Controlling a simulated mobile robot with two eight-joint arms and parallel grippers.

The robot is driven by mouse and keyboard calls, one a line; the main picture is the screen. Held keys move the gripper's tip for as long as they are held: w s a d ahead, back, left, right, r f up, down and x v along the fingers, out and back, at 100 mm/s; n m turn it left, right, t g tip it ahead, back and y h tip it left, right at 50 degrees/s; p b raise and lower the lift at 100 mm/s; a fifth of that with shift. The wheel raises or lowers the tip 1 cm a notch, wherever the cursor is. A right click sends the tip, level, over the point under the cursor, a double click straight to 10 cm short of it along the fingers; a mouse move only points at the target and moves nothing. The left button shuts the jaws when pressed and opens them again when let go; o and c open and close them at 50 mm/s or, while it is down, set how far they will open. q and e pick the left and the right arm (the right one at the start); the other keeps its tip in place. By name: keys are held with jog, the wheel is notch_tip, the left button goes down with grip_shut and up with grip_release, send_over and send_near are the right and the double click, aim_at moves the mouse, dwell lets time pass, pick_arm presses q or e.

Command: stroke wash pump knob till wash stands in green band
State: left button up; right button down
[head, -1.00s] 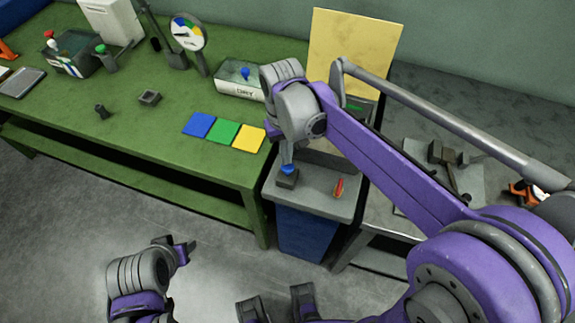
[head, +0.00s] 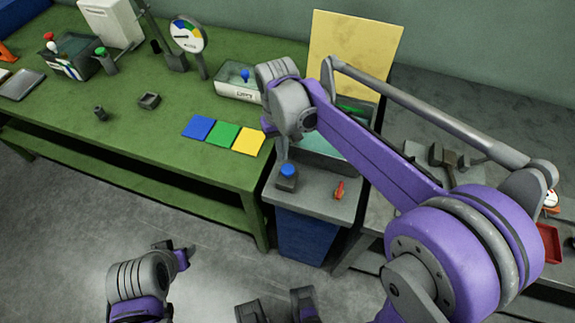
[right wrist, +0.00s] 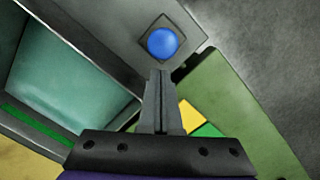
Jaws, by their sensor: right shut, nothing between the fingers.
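The wash pump's blue knob (head: 288,170) stands on a small dark base on the grey ledge. It shows as a round blue top in the right wrist view (right wrist: 162,42). My right gripper (head: 283,153) is shut and empty, its tips pointing down close to the knob; I cannot tell whether they touch it. The wash tank (head: 325,148) holds teal liquid and is partly hidden behind my right arm. A green band (right wrist: 38,131) runs along its inner wall; I cannot tell the level against it. My left gripper (head: 183,255) is low at left, its fingers unclear.
A red-orange piece (head: 339,189) lies on the ledge right of the knob. The green bench (head: 150,140) carries blue, green and yellow squares (head: 223,134), a white tray (head: 232,88) with another blue knob, and a dial gauge (head: 187,36). A pale yellow panel (head: 355,50) stands behind the tank.

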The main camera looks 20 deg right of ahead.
jog(key=shift+s+r, duration=0.1)
notch_tip(320, 180, up, 11)
jog(key=w, duration=0.1)
jog(key=shift+f+p, duration=0.2)
jog(key=shift+p, duration=0.25)
jog(key=shift+w, duration=0.1)
dwell(0.8)
jog(key=s+f+b, duration=0.1)
jog(key=b, duration=0.1)
jog(key=s+f+b, duration=0.1)
jog(key=s+b, duration=0.1)
jog(key=shift+s+d+f, duration=0.1)
jog(key=shift+s, duration=0.2)
jog(key=shift+w, duration=0.1)
